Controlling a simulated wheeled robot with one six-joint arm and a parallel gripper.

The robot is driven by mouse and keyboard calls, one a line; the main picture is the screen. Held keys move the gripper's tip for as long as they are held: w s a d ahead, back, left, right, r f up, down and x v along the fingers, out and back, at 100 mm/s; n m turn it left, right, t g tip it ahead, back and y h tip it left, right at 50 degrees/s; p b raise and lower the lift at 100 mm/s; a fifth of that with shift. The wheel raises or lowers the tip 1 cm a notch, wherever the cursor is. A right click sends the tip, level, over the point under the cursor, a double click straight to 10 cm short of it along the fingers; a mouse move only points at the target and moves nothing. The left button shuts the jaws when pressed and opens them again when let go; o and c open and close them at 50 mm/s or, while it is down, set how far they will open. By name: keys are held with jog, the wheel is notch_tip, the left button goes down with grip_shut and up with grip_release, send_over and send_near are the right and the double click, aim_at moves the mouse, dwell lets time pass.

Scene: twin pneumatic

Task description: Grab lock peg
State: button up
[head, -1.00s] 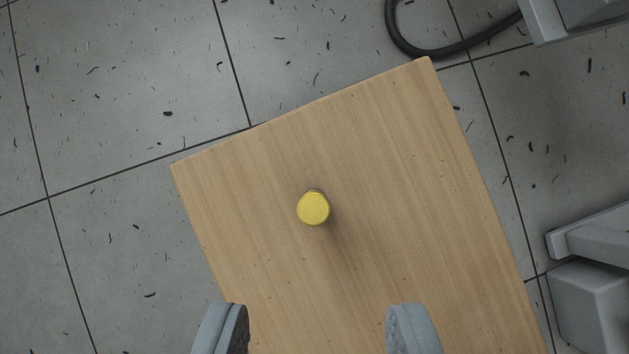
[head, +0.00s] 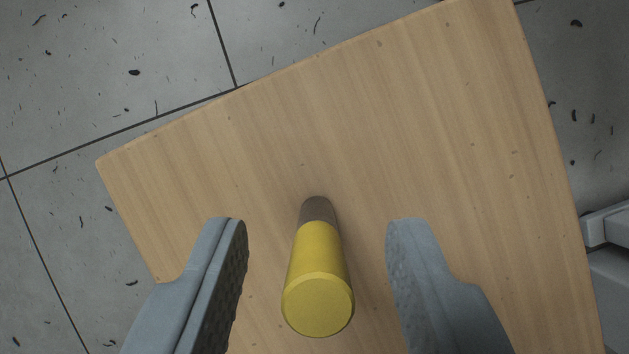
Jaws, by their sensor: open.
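The lock peg (head: 319,270) is a yellow cylinder with a dark grey-brown lower end. It stands upright on a wooden table top (head: 420,130), seen steeply from above, with its round yellow end towards the camera. My gripper (head: 316,228) is open, with one grey finger to the left of the peg and one to the right. The peg lies between the fingers in the picture, with a clear gap on both sides. Neither finger touches it. The inner finger faces are dark and textured.
The table top around the peg is bare. Beyond its edges is a grey tiled floor (head: 60,70) with dark scattered flecks. A grey block-like structure (head: 608,245) stands past the table's right edge.

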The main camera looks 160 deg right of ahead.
jog(key=shift+w+a+f, duration=0.1)
jog(key=shift+w+f, duration=0.1)
jog(key=shift+f, duration=0.3)
grip_shut()
jog(key=shift+r, duration=0.1)
notch_tip(320, 180, up, 18)
dwell(1.1)
